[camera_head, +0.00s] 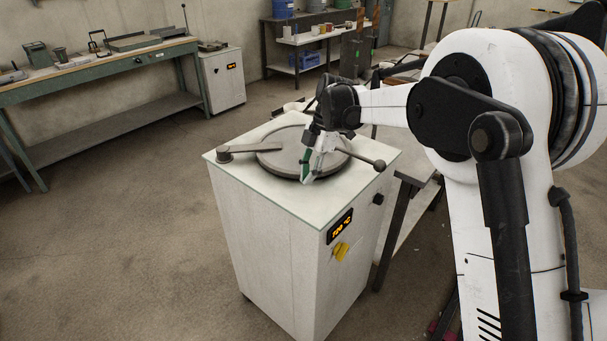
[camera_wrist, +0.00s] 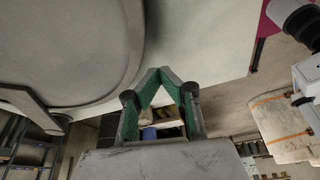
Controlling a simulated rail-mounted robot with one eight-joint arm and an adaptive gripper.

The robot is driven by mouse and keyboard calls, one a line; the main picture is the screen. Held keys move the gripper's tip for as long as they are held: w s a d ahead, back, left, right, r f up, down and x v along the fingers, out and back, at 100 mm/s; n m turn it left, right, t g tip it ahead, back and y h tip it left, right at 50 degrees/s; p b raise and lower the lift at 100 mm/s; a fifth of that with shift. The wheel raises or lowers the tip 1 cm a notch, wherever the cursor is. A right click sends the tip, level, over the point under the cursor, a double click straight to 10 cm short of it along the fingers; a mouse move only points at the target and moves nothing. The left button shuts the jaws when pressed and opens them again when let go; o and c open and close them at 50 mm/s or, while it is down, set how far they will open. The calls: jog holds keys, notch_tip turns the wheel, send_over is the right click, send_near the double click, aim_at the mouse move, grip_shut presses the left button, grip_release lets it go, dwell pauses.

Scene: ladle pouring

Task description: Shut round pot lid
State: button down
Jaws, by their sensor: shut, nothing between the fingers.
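The round pot lid (camera_head: 272,160) is a grey disc lying flat on top of the white furnace cabinet (camera_head: 270,240). A flat bar runs from the lid to a pivot (camera_head: 224,153) at the left, and a rod with a dark ball knob (camera_head: 379,165) sticks out at the right. My gripper (camera_head: 306,180) is shut and empty, pointing down at the lid's near edge; I cannot tell whether it touches. The wrist view shows the lid (camera_wrist: 60,50) at upper left, beside the closed fingertips (camera_wrist: 161,71). The pot opening is not visible.
A green workbench (camera_head: 100,60) stands at the back left, and a shelf table with blue containers (camera_head: 310,40) is at the back. A side table (camera_head: 420,168) is close on the right. The floor at left is clear.

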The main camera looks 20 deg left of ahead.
jog(key=shift+s+d+r, duration=0.1)
jog(key=shift+s+r, duration=0.05)
jog(key=shift+s, duration=0.4)
jog(key=shift+s+r, duration=0.1)
jog(key=shift+s, duration=0.45)
notch_tip(320, 180, up, 9)
jog(key=w+a, duration=0.2)
jog(key=w, duration=0.1)
jog(key=s+d+r+m+t, duration=0.1)
jog(key=s+d+r+m, duration=0.1)
jog(key=d+r+m, duration=0.35)
jog(key=s+d+r+m+t, duration=0.2)
jog(key=d, duration=0.6)
jog(key=s+d+m+t, duration=0.5)
jog(key=s+d+m, duration=0.95)
jog(key=d, duration=0.55)
jog(key=s+d+f+m+t+h, duration=0.1)
jog(key=s+d+f+m, duration=0.2)
jog(key=s, duration=0.3)
jog(key=s+d+f+m+t+h, duration=0.1)
jog(key=s+d+f+m, duration=0.2)
jog(key=s, duration=0.3)
jog(key=shift+d+f+m+p, duration=0.3)
jog(key=shift+d+p, duration=0.15)
jog(key=shift+d, duration=0.3)
